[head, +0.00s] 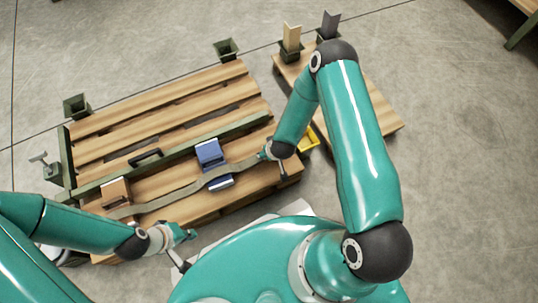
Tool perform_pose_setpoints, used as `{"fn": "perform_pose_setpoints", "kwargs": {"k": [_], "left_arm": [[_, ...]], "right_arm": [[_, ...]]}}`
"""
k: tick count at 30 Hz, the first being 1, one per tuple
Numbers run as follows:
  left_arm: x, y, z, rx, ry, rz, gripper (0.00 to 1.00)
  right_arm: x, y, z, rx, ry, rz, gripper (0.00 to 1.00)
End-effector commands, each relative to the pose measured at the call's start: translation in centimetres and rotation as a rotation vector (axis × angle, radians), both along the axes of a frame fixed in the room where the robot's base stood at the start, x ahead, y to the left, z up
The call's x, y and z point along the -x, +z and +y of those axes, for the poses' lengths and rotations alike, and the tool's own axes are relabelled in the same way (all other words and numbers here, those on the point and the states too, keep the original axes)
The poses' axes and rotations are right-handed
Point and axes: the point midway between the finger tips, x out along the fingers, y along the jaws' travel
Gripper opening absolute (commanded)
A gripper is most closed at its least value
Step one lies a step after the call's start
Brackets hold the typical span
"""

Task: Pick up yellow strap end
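An olive-grey strap (180,192) runs across the near boards of a wooden pallet, passing by a blue block (213,164) and a brown block (116,192). Its right end reaches toward my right gripper (274,162). I cannot tell whether they touch, and the gripper's fingers are too small to read. A yellow object (309,138) shows partly behind my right forearm, just right of that gripper; I cannot tell whether it is a strap end. My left gripper (186,249) is at the pallet's near edge, below the strap, with its fingers apart and nothing visible between them.
The slatted pallet (170,110) has a green rail and a black handle (146,157). Green sockets (227,48) stand at its far corners. A smaller wooden platform (378,112) at the right carries upright posts (291,38).

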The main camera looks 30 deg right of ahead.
Motion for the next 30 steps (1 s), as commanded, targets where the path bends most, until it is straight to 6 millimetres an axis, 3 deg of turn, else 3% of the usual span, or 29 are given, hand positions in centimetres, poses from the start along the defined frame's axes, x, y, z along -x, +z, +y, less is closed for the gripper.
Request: {"fn": "perform_pose_setpoints", "kwargs": {"k": [7,18,30], "left_arm": [[-0.01,0.03,0.0,0.0,0.0,0.0,0.0],[-0.01,0.02,0.0,0.0,0.0,0.0,0.0],[-0.01,0.29,0.0,0.0,0.0,0.0,0.0]], "right_arm": [[-0.08,-0.02,0.0,0.0,0.0,-0.001,0.65],[-0.1,0.01,0.03,0.001,0.001,-0.001,0.04],[-0.14,0.53,0.04,0.001,0.002,-0.002,0.02]]}}
